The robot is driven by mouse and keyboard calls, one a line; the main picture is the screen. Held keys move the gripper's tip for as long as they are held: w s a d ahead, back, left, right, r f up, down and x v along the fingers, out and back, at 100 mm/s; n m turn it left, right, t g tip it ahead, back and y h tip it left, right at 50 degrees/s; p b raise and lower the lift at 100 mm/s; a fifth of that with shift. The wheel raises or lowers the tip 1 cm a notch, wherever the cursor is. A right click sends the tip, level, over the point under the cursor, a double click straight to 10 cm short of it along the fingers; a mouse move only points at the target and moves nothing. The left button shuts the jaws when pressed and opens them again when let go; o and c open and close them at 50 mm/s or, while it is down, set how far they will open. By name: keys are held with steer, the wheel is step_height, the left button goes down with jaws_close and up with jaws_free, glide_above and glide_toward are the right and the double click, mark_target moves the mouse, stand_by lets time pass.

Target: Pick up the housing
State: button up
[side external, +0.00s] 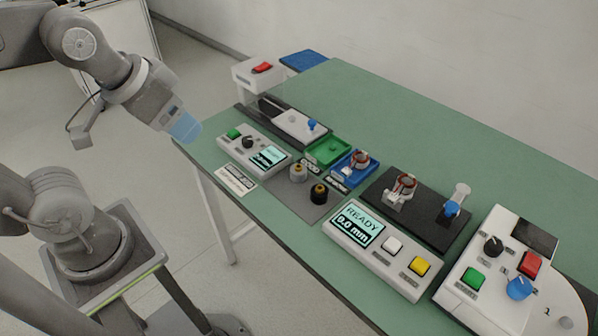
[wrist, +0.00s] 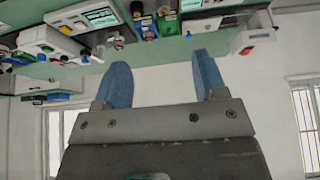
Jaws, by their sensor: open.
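My gripper (side external: 187,128) is open and empty, with blue fingers, in the air off the table's left end. In the wrist view its two fingers (wrist: 161,70) stand apart with nothing between them. A small grey cylindrical part (side external: 298,174) and a black one with a yellowish top (side external: 319,194) stand on a grey mat (side external: 291,196). I cannot tell for certain which part is the housing. A copper-wound ring part (side external: 361,160) sits in a blue tray (side external: 343,172). A similar ring part (side external: 405,185) sits on a black fixture plate (side external: 380,204).
The green table (side external: 440,140) is clear along its back. A white box with a red switch (side external: 258,72) stands far left.

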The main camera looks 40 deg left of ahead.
steer(key=shift+o, duration=0.7)
